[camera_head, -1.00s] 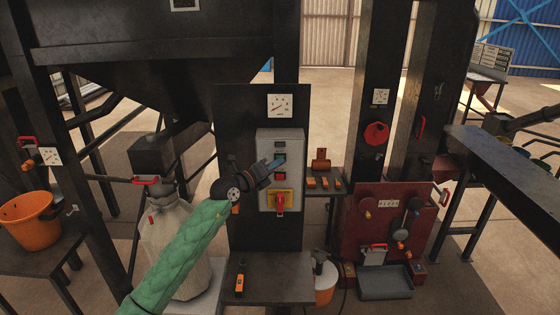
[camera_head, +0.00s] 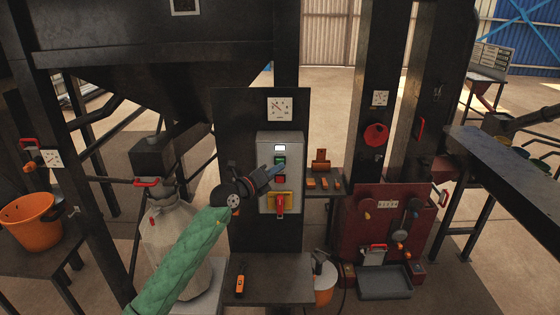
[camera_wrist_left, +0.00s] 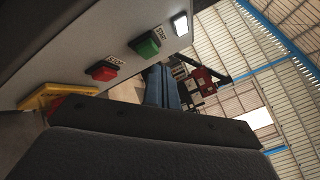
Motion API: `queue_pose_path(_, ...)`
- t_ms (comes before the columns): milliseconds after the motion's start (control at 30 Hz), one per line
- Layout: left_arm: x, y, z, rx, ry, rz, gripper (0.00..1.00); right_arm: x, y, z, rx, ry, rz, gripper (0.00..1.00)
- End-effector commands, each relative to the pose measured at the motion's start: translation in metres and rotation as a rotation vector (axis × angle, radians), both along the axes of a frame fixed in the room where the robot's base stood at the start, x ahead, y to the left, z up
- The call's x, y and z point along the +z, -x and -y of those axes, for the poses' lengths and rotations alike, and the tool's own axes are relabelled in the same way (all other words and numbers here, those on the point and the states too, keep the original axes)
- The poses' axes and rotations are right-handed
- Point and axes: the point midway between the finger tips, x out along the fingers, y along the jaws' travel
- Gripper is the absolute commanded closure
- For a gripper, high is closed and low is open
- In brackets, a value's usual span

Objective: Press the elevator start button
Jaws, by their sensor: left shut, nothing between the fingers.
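A grey control box (camera_head: 265,185) is mounted on a dark upright panel. It carries a green start button (camera_head: 281,161), a red stop button (camera_head: 280,179) below it and a white lamp (camera_head: 280,147) above it, which is lit. In the left wrist view the green button (camera_wrist_left: 145,45) has a START label and the red button (camera_wrist_left: 102,70) a STOP label. The fingers (camera_wrist_left: 161,88) appear apart from the button. My right gripper is not in view.
A yellow plate with a red rotary switch (camera_head: 280,204) sits low on the box. A gauge (camera_head: 280,109) is above it. A small shelf (camera_head: 325,190) with orange-handled items is to the right. A bench (camera_head: 268,285) stands below, and a pale sack (camera_head: 172,235) left.

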Motion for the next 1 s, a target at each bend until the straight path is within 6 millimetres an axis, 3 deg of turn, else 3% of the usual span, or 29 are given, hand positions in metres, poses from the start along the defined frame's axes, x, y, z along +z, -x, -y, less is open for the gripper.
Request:
queue_pose_path(333, 0.001, 0.003, 0.000, 0.000, 0.000, 0.000, 1.00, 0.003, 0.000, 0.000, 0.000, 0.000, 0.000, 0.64)
queue_pose_path(1000, 0.001, 0.050, 0.000, 0.000, -0.001, 0.001, 1.00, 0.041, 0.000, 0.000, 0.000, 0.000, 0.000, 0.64)
